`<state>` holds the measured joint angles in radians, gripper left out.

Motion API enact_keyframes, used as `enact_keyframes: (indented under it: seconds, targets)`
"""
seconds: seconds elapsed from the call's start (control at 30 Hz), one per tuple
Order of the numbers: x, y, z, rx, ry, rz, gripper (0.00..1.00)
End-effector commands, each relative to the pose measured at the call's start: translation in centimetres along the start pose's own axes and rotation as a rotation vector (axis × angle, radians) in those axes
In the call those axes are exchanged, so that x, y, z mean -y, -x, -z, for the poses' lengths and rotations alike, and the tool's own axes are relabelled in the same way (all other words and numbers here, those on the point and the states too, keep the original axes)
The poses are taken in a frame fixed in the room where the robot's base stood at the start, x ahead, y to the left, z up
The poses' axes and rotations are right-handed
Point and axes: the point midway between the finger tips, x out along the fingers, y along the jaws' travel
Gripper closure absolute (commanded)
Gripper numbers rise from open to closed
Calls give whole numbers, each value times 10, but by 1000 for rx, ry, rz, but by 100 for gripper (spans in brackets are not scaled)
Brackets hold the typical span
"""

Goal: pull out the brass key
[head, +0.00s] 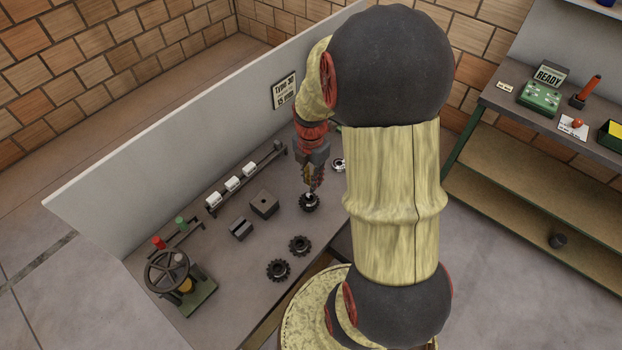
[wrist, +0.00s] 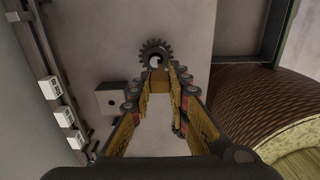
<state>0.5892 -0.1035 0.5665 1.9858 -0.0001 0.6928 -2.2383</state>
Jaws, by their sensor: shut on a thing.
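My gripper (head: 309,190) points down over a dark toothed gear (head: 309,203) on the grey bench. The gear also shows in the wrist view (wrist: 158,47), just beyond the fingertips (wrist: 160,66). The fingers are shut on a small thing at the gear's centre. A pale spot shows there, but the fingers hide most of it, and I cannot make out whether it is the brass key. No brass key can be clearly told apart in either view.
Two more gears (head: 277,270) (head: 299,245) and grey blocks (head: 264,204) (head: 240,228) lie on the bench. A rail with white labelled blocks (head: 232,184) runs along the back by the low wall. A handwheel (head: 172,272) stands at the near left. A side table (head: 496,98) is at right.

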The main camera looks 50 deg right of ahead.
Motion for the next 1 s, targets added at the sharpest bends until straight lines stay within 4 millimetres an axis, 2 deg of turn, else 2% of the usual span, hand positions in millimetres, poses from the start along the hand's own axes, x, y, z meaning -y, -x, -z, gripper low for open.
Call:
enact_keyframes:
  seconds: [0.37,1.0]
  targets:
    - [0,3,0,0,0,0,100]
    - [0,49,0,1,0,-1,100]
